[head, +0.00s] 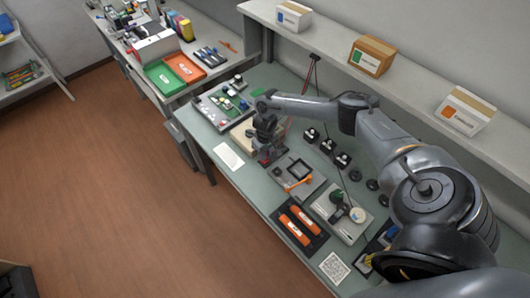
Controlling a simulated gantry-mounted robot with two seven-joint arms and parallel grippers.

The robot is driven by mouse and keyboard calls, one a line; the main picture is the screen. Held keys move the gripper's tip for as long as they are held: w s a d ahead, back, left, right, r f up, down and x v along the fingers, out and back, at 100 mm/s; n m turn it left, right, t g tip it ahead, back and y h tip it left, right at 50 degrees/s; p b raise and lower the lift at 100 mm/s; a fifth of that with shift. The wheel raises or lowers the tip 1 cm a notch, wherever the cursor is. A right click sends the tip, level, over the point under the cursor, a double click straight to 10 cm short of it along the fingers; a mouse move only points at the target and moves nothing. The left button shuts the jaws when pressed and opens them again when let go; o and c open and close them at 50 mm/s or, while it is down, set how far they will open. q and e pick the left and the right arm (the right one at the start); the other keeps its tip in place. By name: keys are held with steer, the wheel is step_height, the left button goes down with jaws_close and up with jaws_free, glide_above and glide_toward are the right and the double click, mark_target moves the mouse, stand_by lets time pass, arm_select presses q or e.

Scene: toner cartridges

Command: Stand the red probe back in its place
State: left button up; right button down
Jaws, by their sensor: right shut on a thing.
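My right gripper (265,150) points down over the far-left part of the green bench, beside a cream pad and a small dark reddish block (273,156). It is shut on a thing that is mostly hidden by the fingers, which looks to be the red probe. A thin red lead (306,84) hangs from a dark fixture under the shelf and runs down behind my right arm toward the gripper. A black lead runs from the same fixture toward the front of the bench. The probe's place cannot be made out. My left gripper is not in view.
Several small black blocks (327,146) line the back. A parts tray (222,103) lies left; a white sheet (228,156) lies in front.

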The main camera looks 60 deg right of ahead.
steer(key=shift+f, duration=0.5)
steer(key=c, duration=0.9)
jaws_free()
steer(key=shift+r, duration=0.1)
steer(key=shift+r, duration=0.1)
